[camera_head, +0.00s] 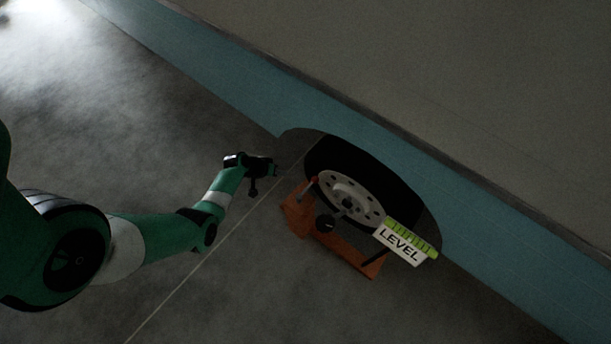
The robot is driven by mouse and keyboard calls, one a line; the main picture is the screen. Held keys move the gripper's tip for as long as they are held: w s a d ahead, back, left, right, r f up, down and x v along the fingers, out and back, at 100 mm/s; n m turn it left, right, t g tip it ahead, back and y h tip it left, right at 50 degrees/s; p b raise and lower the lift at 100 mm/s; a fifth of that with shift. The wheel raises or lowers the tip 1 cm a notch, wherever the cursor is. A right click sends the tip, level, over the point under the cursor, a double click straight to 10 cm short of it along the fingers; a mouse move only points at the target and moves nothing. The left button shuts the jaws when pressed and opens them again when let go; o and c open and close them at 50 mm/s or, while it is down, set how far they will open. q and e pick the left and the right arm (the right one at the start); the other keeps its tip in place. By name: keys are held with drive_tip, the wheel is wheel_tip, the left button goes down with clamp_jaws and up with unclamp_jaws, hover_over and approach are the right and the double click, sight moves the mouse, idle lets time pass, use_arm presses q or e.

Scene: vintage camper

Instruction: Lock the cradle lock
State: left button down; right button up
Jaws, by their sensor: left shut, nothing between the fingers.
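The orange cradle (345,257) sits on the floor against the camper's wheel (355,195). A small red-tipped lever (314,181) stands at its left end; I cannot tell whether this is the lock or how it is set. A black round knob (325,222) shows in front of the wheel hub. My left gripper (273,168) is shut and empty, a little to the left of the cradle's left end and apart from it. My right gripper is not in view.
A white and green LEVEL sign (405,243) stands at the cradle's right end. The camper's teal side (480,215) runs diagonally behind the wheel. The grey floor (260,290) in front and to the left is clear.

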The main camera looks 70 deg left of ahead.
sight(307, 189)
use_arm(q)
drive_tip(key=w+d+f+b, duration=0.1)
drive_tip(key=w+f+b, duration=0.8)
drive_tip(key=b, duration=0.1)
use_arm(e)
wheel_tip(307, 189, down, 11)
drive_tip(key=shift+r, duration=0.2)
use_arm(q)
drive_tip(key=shift+d, duration=0.15)
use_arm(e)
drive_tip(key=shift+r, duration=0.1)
